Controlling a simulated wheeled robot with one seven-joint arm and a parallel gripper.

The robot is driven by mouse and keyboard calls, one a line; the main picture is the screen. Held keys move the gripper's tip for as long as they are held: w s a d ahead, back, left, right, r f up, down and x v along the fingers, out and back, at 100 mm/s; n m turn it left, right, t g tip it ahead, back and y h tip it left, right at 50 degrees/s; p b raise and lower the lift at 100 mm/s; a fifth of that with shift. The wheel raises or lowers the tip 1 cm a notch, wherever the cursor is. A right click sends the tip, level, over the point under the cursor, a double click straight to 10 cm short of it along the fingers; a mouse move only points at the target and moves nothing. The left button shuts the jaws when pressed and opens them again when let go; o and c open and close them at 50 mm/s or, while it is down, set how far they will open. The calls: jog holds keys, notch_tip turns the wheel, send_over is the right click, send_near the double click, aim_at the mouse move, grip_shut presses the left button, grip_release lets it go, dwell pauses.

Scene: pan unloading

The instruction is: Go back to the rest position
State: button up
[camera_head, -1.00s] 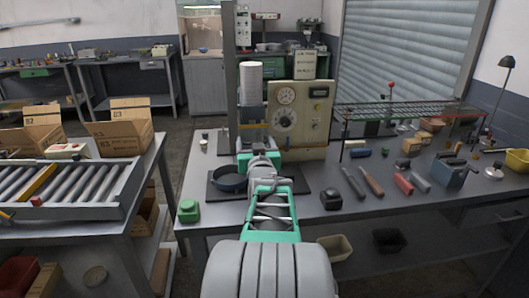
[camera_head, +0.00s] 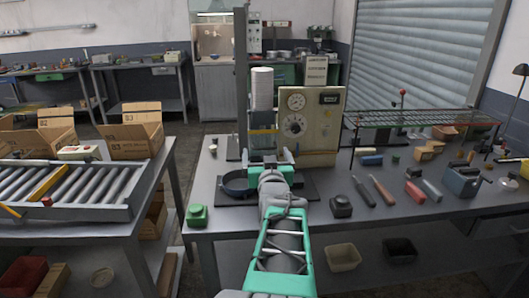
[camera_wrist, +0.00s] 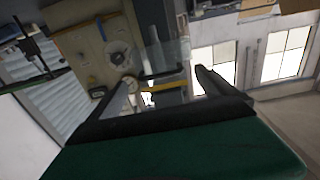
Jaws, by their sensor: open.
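My gripper (camera_head: 269,156) is in front of the beige gauge machine (camera_head: 308,122), above the workbench, with my arm reaching forward from the bottom of the head view. In the wrist view its two fingers (camera_wrist: 167,88) stand apart with nothing between them. A dark blue pan (camera_head: 234,184) sits on a dark plate at the machine's foot, left of my wrist and partly hidden by it. A white cylinder stack (camera_head: 262,88) stands on the machine's column behind my gripper. The wrist view is tilted and shows the machine (camera_wrist: 105,45) beyond the fingers.
A green object (camera_head: 197,215) sits at the bench's left front. A dark block (camera_head: 341,205), hand tools (camera_head: 381,190) and a green rack (camera_head: 420,118) stand to the right. A roller conveyor (camera_head: 70,190) with cardboard boxes (camera_head: 135,137) is at left, across a floor gap.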

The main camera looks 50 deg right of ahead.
jog(key=shift+v, duration=1.95)
